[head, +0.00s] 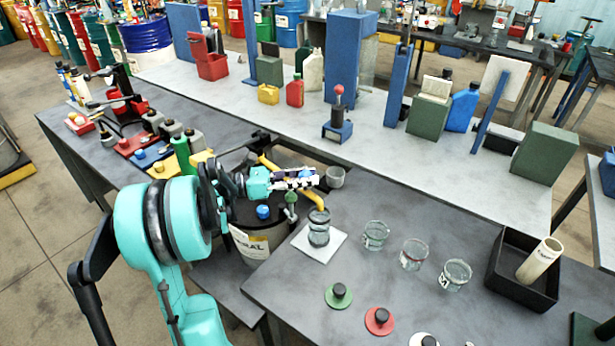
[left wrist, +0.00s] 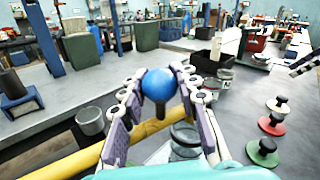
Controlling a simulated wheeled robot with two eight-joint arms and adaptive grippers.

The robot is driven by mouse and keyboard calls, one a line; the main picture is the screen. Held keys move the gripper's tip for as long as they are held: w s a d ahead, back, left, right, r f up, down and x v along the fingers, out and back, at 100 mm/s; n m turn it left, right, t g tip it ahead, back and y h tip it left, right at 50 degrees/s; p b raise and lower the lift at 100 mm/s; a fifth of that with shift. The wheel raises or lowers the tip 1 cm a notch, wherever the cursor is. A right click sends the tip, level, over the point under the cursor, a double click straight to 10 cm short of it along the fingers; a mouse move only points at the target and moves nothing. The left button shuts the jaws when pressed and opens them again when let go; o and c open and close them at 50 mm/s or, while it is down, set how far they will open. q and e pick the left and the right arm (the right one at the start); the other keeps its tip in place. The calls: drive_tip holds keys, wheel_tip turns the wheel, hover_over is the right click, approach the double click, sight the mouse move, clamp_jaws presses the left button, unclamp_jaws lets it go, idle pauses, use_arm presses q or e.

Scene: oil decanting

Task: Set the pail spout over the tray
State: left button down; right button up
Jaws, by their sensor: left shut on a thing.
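The pail (head: 248,245) is a grey drum with a dark lid and a white label, left of the near table. Its yellow spout (head: 310,196) reaches right, its end near a glass jar (head: 319,230) on a white mat (head: 332,246). My left gripper (head: 308,175) is above the spout. It is shut on a blue ball knob (left wrist: 159,84) with a dark stem; I cannot tell whether the stem joins the spout (left wrist: 70,163). The black tray (head: 507,285) stands at the right, holding a cream tube (head: 541,259). Purple-and-white fingers, probably my right gripper (left wrist: 305,63), show at the left wrist view's right edge.
Several glass jars, such as one (head: 414,253), stand between the mat and the tray. Round knobbed lids, green (head: 331,301) and red (head: 371,325), lie in front. A small grey cup (head: 335,178) is by the spout. Blue posts and canisters occupy the far table.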

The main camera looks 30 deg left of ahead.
use_arm(q)
drive_tip(key=shift+s, duration=0.1)
drive_tip(key=c, duration=1.5)
unclamp_jaws()
drive_tip(key=shift+f, duration=0.1)
drive_tip(key=o, duration=0.4)
drive_tip(key=shift+s+a, duration=0.15)
drive_tip(key=shift+s, duration=0.05)
drive_tip(key=shift+w, duration=0.1)
drive_tip(key=v, duration=1.2)
